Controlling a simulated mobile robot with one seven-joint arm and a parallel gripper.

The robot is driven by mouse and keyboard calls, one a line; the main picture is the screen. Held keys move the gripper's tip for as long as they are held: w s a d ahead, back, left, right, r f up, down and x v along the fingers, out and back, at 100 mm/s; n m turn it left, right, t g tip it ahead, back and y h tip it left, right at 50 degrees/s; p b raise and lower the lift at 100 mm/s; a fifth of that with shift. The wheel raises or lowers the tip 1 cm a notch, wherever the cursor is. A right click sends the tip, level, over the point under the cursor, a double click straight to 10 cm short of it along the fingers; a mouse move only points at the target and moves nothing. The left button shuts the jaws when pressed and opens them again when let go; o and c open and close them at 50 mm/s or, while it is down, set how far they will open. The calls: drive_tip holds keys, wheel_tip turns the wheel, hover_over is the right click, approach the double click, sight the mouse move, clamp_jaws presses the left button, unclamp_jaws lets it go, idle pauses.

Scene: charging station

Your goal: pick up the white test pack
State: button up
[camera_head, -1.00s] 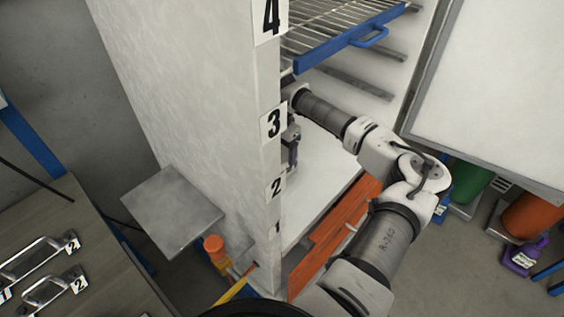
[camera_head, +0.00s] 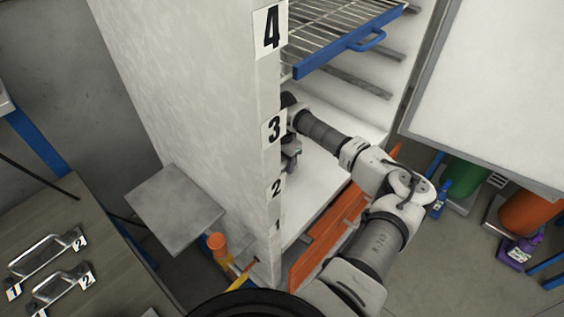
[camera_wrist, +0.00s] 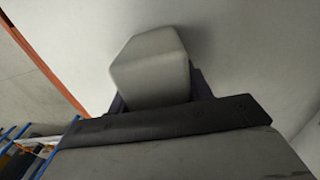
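The white test pack appears to be the pale, rounded block (camera_wrist: 152,68) in the wrist view, close in front of my gripper (camera_wrist: 158,92). Dark finger parts show at both sides of the block's lower end. The block hides most of the fingers, so I cannot tell whether they press on it. In the head view my gripper (camera_head: 289,155) is inside the cabinet (camera_head: 190,100), low over a pale shelf (camera_head: 322,178) near labels 3 and 2. The cabinet's front edge partly hides it, and the pack cannot be made out there.
A wire rack with a blue front (camera_head: 350,45) juts out above my arm. An orange panel (camera_head: 325,240) lies along the shelf's front. A grey plate (camera_head: 175,208) sticks out at the cabinet's left. A white door panel (camera_head: 490,80) stands at right.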

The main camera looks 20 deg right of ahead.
drive_tip(key=c, duration=0.8)
drive_tip(key=shift+o, duration=0.2)
drive_tip(key=shift+r, duration=0.1)
wheel_tip(320, 180, up, 10)
drive_tip(key=b, duration=0.3)
drive_tip(key=shift+s, duration=0.1)
